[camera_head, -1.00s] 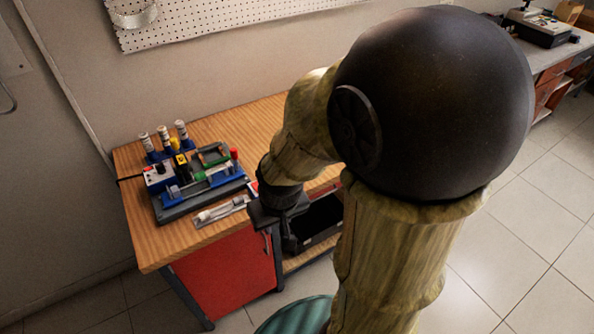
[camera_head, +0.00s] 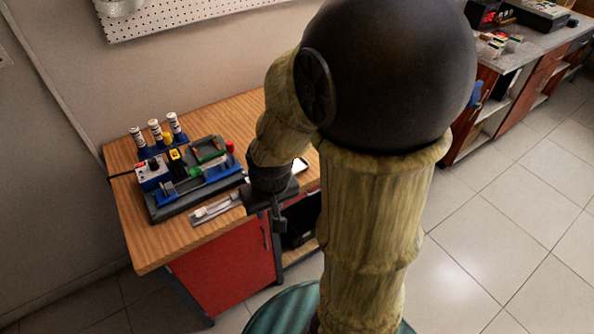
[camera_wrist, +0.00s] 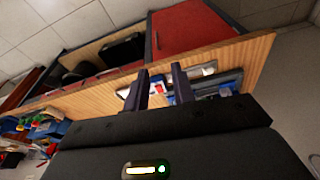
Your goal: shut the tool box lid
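I cannot clearly make out a tool box or its lid. A dark box-like object (camera_head: 297,236) sits in the open bay under the wooden bench, partly hidden by my arm. Dark shapes (camera_wrist: 122,50) also show in that bay in the wrist view. My gripper (camera_head: 278,218) points down at the bench's front edge, right of the blue and grey fixture (camera_head: 196,180). In the wrist view my gripper's (camera_wrist: 160,70) two fingers stand apart with nothing between them. The bench edge and a pale tool lie beyond them.
The wooden bench (camera_head: 160,238) has a red cabinet door (camera_head: 225,270) below. A silver tool (camera_head: 216,209) lies near the front edge. A second bench (camera_head: 540,50) with equipment stands at the back right. Tiled floor (camera_head: 500,240) is clear at right.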

